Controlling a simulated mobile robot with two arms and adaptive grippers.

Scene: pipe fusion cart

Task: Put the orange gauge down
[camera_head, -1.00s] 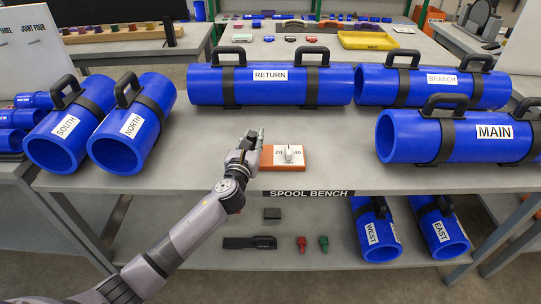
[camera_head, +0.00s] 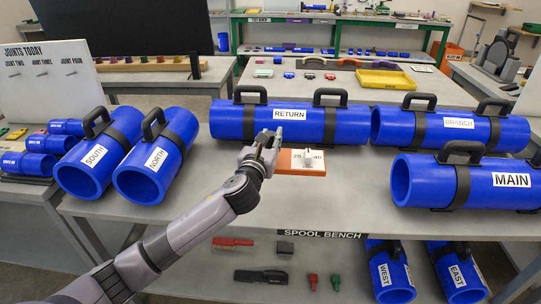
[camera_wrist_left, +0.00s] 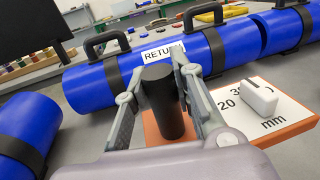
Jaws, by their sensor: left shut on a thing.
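The orange gauge (camera_head: 301,162) has a white face marked with numbers, a white pointer knob and a black post. It sits in front of the blue RETURN pipe and looks raised a little off the spool bench (camera_head: 290,208). My left gripper (camera_head: 265,146) is at its left end. In the left wrist view, the fingers (camera_wrist_left: 166,90) are shut around the black post (camera_wrist_left: 165,105), and the gauge's white face (camera_wrist_left: 265,118) lies to the right. Its underside and any gap below are hidden. My right gripper is not in view.
The RETURN pipe (camera_head: 235,122), BRANCH pipe (camera_head: 392,126) and MAIN pipe (camera_head: 425,182) bound the bench behind and right. The SOUTH pipe (camera_head: 80,178) and NORTH pipe (camera_head: 140,185) lie left. Bare bench lies in front of the gauge. A lower shelf holds tools and pipes.

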